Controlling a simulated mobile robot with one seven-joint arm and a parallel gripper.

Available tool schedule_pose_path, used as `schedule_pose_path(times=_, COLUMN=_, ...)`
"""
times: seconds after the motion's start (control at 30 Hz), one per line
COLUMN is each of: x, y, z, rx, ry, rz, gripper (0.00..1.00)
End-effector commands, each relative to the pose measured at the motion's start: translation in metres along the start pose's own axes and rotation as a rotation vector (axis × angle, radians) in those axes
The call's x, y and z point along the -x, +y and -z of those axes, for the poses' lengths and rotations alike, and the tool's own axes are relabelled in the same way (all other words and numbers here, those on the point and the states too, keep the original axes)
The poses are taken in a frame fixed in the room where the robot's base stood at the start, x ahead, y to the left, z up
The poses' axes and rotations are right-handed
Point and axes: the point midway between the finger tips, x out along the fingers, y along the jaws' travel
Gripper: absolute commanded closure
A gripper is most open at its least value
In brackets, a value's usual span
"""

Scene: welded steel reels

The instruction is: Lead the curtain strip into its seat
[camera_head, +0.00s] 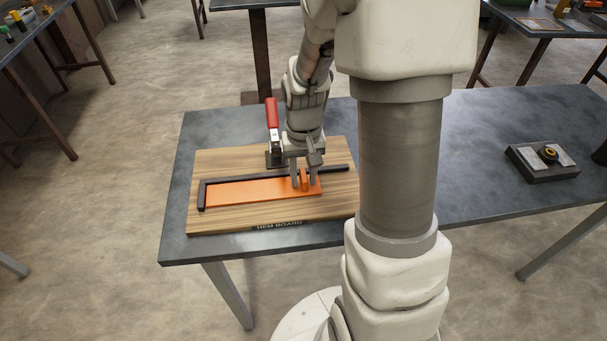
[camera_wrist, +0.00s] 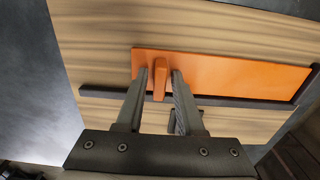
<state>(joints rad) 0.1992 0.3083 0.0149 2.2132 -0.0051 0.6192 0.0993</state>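The orange curtain strip (camera_head: 240,191) lies flat on the wooden hem board (camera_head: 215,217), inside a dark L-shaped rail (camera_head: 228,179). Its long edge runs beside the long rail and its left end is close to the short leg; I cannot tell whether they touch. An upright orange tab (camera_wrist: 159,80) stands near the strip's other end. My gripper (camera_head: 303,184) points down over that end. In the wrist view my gripper (camera_wrist: 160,78) has one finger on each side of the tab, with narrow gaps showing, so it looks open around it.
A toggle clamp with an upright red handle (camera_head: 271,113) stands behind the rail, close to my gripper. A dark block with light plates and a round part (camera_head: 543,162) lies at the table's right. The dark table (camera_head: 465,185) is clear between.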

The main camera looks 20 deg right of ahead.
Motion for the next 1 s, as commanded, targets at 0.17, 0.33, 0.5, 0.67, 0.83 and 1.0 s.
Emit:
schedule_pose_path(times=0.17, x=0.0, y=0.0, z=0.0, rx=0.0, ry=0.0, rz=0.0, gripper=0.63)
schedule_pose_path(times=0.33, x=0.001, y=0.0, z=0.0, rx=0.0, ry=0.0, rz=0.0, gripper=0.63)
schedule_pose_path(times=0.5, x=0.005, y=0.0, z=0.0, rx=0.0, ry=0.0, rz=0.0, gripper=0.63)
schedule_pose_path(times=0.67, x=0.011, y=0.0, z=0.0, rx=0.0, ry=0.0, rz=0.0, gripper=0.63)
schedule_pose_path(times=0.83, x=0.016, y=0.0, z=0.0, rx=0.0, ry=0.0, rz=0.0, gripper=0.63)
schedule_pose_path(times=1.0, x=0.021, y=0.0, z=0.0, rx=0.0, ry=0.0, rz=0.0, gripper=0.63)
